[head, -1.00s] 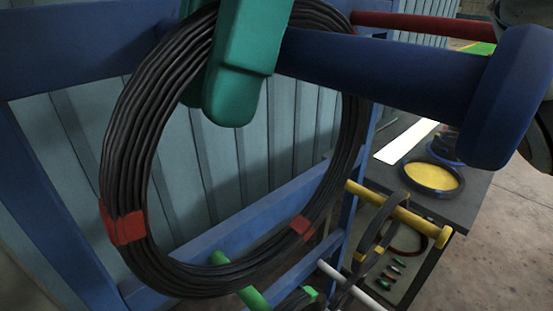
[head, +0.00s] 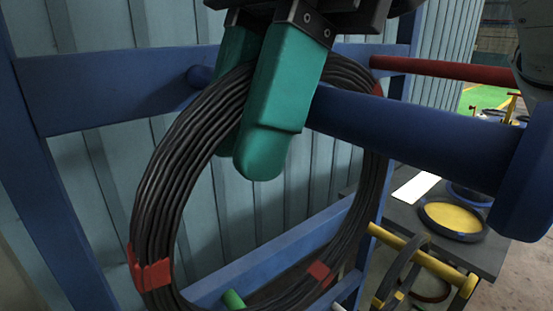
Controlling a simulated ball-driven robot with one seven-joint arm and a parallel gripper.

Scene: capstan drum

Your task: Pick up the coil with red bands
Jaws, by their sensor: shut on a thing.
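The large black cable coil with red bands (head: 165,185) hangs around the blue peg (head: 410,135) of a blue rack. Red bands show at its lower left, lower right and upper right. My gripper (head: 262,165) has green fingers and comes down from above. It is shut on the top of the coil, with one finger in front of the cable and the other behind it. The coil's bottom edge is cut off by the frame.
A red peg (head: 430,67) and a yellow peg (head: 425,255) stick out to the right. The blue rack frame (head: 95,90) stands before a corrugated wall. A dark table (head: 400,215) with a yellow-filled dish (head: 452,217) is at the right.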

